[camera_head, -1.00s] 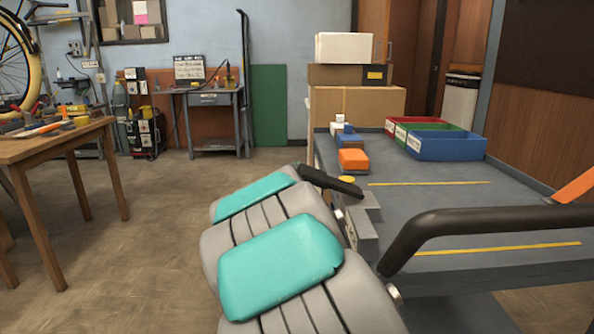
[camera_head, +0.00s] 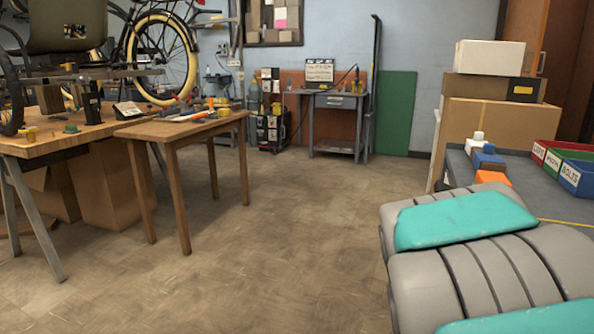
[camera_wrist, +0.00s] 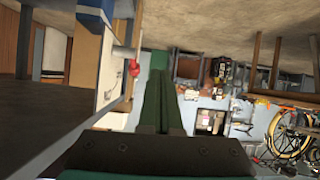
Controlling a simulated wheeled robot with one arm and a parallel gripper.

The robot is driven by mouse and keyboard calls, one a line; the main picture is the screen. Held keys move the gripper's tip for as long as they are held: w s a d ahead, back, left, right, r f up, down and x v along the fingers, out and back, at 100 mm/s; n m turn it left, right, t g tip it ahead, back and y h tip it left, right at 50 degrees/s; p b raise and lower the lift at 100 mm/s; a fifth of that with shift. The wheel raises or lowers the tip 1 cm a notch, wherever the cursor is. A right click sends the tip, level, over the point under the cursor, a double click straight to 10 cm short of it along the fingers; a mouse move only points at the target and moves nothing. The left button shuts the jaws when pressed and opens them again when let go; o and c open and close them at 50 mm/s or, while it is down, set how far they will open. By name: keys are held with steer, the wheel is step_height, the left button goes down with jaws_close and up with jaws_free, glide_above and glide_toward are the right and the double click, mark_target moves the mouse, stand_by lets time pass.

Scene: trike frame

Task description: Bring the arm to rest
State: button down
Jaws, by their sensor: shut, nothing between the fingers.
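My gripper (camera_wrist: 160,108) shows in the wrist view, where its dark green fingers lie together with nothing between them. It is clear of the floor and touches nothing that I can see. In the head view my arm, grey with teal pads, fills the lower right corner, in front of the cart. The gripper itself is outside the head view.
A grey cart (camera_head: 458,167) at the right holds red, green and blue bins (camera_head: 575,178). Cardboard boxes (camera_head: 490,125) stand behind it. A small wooden table (camera_head: 180,128) and a workbench (camera_head: 40,145) stand at the left. The floor (camera_head: 260,240) between is clear.

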steer(key=s+a+f+n+g+y, duration=0.1)
steer(key=s+a+f+g+y, duration=0.2)
steer(key=s, duration=0.7)
steer(key=s+a+f+n+g, duration=0.1)
steer(key=s+a+f+g, duration=0.3)
steer(key=s, duration=0.5)
steer(key=s+a+f+g+y, duration=0.25)
steer(key=s+a+f, duration=0.2)
steer(key=s, duration=0.55)
steer(key=s+n+g+h, duration=0.1)
steer(key=s+g, duration=0.3)
steer(key=s, duration=0.9)
steer(key=shift+s+a+p, duration=0.15)
steer(key=shift+a+p, duration=0.15)
steer(key=shift+p, duration=0.05)
steer(key=shift+f, duration=0.1)
